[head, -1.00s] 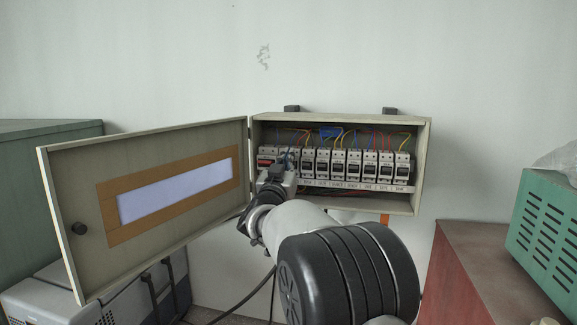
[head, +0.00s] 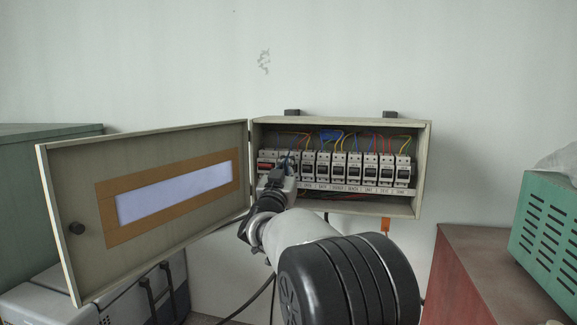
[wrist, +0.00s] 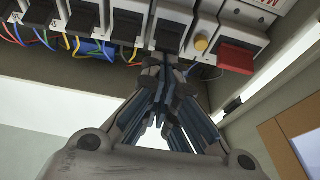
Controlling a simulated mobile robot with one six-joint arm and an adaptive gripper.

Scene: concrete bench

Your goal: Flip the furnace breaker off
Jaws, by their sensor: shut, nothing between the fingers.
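A row of several white breakers with dark switches (head: 339,168) sits inside the open wall box (head: 427,165). Labels (head: 352,189) run below the row, too small to read for the furnace. My gripper (head: 284,165) is at the left part of the row, in front of the breakers beside the wide red-switched one (head: 266,160). In the wrist view my gripper (wrist: 168,65) is shut and empty, its fingertips at the lower edge of one breaker (wrist: 168,30). Contact cannot be told. The red switch (wrist: 237,57) and a yellow button (wrist: 201,43) are just to its right there. My gripper hides part of the breakers.
The box door (head: 90,190) stands open to the left, close to my arm. Coloured wires run along the breakers. A green vented case (head: 545,220) stands on a red cabinet (head: 480,265) at the right. Open space lies before the box's right half.

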